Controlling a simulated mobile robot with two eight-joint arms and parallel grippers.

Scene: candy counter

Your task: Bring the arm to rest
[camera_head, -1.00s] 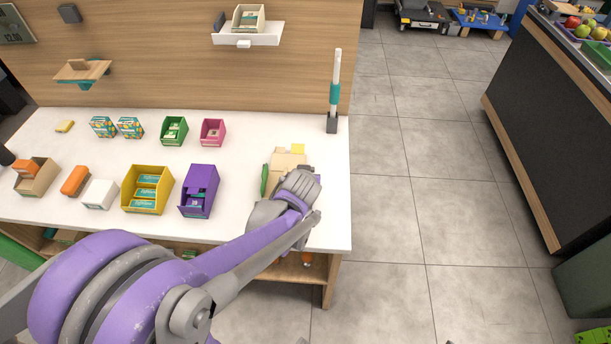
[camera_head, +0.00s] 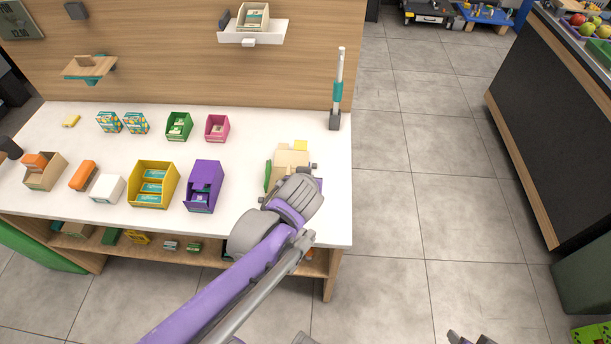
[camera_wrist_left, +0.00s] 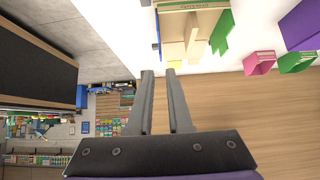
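My left arm reaches in from the bottom of the head view, and its gripper (camera_head: 312,168) is over the right end of the white counter (camera_head: 240,225), partly hidden by its own wrist. In the left wrist view the two dark fingers (camera_wrist_left: 159,73) stand apart with an empty gap. A beige wooden item (camera_head: 287,157) with green and yellow parts is beside the gripper; it also shows just past the fingertips in the wrist view (camera_wrist_left: 190,25). Dark tips of what looks like my right gripper (camera_head: 470,339) show at the bottom edge, mostly cut off.
A purple bin (camera_head: 205,176), a yellow bin (camera_head: 140,170), a green bin (camera_head: 173,130) and a pink bin (camera_head: 225,120) stand left of the gripper. An upright scanner-like post (camera_head: 337,90) stands at the counter's back right. Open tiled floor (camera_head: 400,220) lies right of the counter.

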